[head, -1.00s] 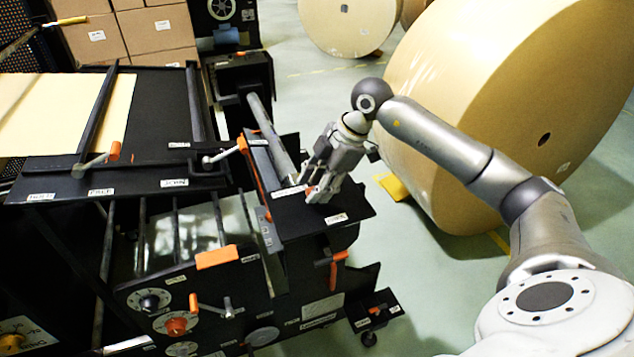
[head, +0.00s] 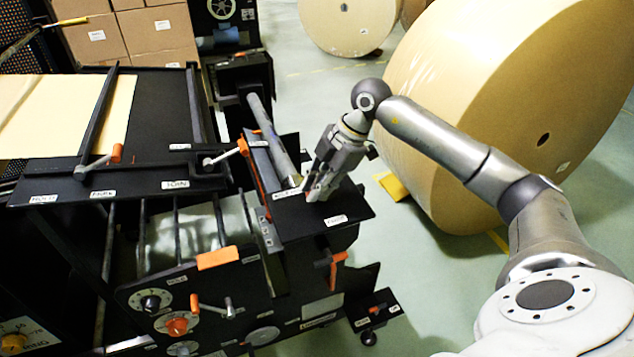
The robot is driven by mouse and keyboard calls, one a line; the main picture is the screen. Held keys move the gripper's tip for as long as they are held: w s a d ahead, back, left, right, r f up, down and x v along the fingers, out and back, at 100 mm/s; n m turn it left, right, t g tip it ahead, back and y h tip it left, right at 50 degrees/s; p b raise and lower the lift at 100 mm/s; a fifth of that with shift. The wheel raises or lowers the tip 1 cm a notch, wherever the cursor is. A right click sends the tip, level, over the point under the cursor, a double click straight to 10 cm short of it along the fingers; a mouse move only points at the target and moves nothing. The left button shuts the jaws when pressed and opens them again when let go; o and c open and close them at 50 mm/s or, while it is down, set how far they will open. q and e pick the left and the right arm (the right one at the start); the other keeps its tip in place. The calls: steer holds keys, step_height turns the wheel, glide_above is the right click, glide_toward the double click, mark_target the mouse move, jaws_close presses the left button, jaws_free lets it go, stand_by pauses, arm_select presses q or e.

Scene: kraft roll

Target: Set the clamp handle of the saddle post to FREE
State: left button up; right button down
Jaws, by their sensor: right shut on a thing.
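My right gripper (head: 319,191) comes in from the right and points down at the black plate (head: 350,203) on the right end of the machine. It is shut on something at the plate. I take this to be the clamp handle, but the fingers hide it, so its exact angle does not show. One white label (head: 335,221) lies on the plate's front part and another (head: 287,193) on its left, beside the fingers. Their lettering is too small to read surely. My left gripper is not in view.
A grey bar (head: 273,130) runs behind the plate. A large kraft roll (head: 500,110) stands behind my right arm. Green floor (head: 410,290) is clear at the right front.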

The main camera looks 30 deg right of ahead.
steer(key=n, duration=0.1)
steer(key=n+g+p, duration=0.1)
steer(key=n, duration=0.1)
steer(key=n+g+p, duration=0.1)
steer(key=shift+s+d+r+y, duration=0.15)
steer(key=shift+s+r+y, duration=0.05)
steer(key=shift+s+y, duration=0.1)
steer(key=n, duration=0.1)
steer(key=n+g+p, duration=0.1)
steer(key=n, duration=0.3)
steer(key=shift+s+d+f+g+p, duration=0.1)
steer(key=shift+s+d+g+p, duration=0.2)
steer(key=shift+g, duration=0.1)
steer(key=n, duration=0.1)
steer(key=n+g, duration=0.1)
steer(key=n, duration=0.1)
steer(key=shift+s+d+n+h, duration=0.1)
steer(key=shift+d+n+h, duration=0.1)
steer(key=shift+n+h, duration=0.15)
steer(key=shift+d+n+g+h, duration=0.15)
steer(key=shift+n+g+h, duration=0.2)
steer(key=shift+n, duration=0.55)
steer(key=shift+d+n+g+h, duration=0.2)
steer(key=shift+n+g, duration=0.25)
steer(key=shift+n, duration=0.4)
steer(key=shift+s, duration=0.1)
steer(key=c, duration=1.4)
jaws_free()
steer(key=shift+f, duration=0.1)
